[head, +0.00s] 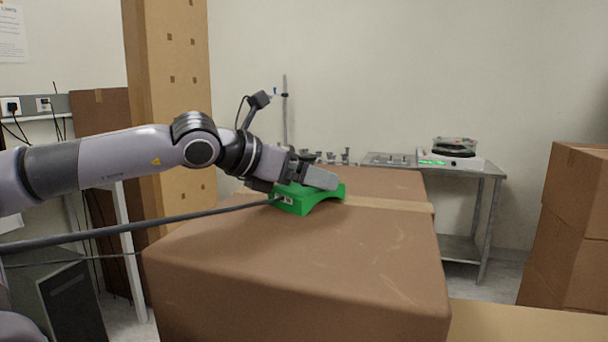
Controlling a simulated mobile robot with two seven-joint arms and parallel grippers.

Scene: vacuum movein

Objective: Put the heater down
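The green heater (294,201) is a block with a curved cut-out in its underside. It is at the top of a large brown cardboard box (310,265) in the middle of the head view. My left gripper (322,177) reaches in from the left with its fingers over the heater's upper part, and it appears shut on it. The fingers hide part of the heater's top. I cannot tell whether the heater's underside rests on the box or hangs just above it. My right gripper is not in view.
A dark cable (140,226) runs from the left to the heater's front. A metal table (487,168) behind carries a white device (450,161) with a green display. Stacked boxes (570,230) stand at the right, and a tall carton (170,100) stands at the left. The box's near top is clear.

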